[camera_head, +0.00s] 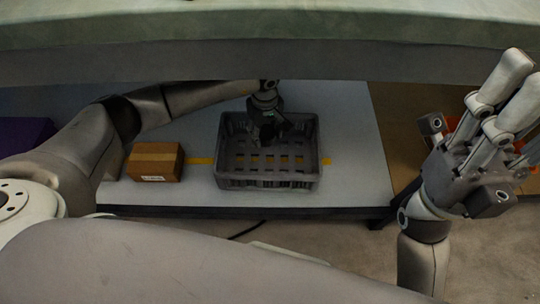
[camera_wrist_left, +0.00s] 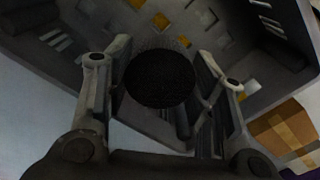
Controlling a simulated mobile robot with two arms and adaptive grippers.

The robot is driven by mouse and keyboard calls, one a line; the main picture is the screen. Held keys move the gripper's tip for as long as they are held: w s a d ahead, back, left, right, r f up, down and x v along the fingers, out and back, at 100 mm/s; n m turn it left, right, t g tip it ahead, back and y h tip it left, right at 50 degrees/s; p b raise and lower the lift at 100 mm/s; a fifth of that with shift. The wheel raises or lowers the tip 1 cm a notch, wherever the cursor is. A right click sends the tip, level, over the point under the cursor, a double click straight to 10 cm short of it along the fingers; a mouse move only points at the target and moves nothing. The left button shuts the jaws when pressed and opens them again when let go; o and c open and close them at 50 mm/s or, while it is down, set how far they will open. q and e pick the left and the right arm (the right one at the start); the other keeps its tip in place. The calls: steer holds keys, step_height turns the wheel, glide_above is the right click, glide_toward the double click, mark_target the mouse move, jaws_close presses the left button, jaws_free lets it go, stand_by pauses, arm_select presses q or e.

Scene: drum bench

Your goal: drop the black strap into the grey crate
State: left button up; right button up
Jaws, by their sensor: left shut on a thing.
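The grey crate (camera_head: 222,160) is a slatted open box on the low shelf in the middle of the head view; its inside fills the upper part of the left wrist view (camera_wrist_left: 285,92). My left gripper (camera_head: 268,138) points down over the crate. In the left wrist view, a dark, rounded black strap (camera_wrist_left: 160,78) sits between its two fingers, and the gripper is shut on it. The strap cannot be told apart from the dark gripper in the head view. My right gripper (camera_head: 519,88) is at the far right with its fingers pointing up, seemingly empty; its opening is unclear.
A cardboard box (camera_head: 154,161) stands just left of the crate on the pale shelf (camera_head: 350,150). A purple thing (camera_head: 22,134) is at the far left. The shelf right of the crate is clear.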

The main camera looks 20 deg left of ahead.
arm_select(q)
steer(key=o, duration=1.1)
step_height(320, 180, up, 12)
stand_by(0.5)
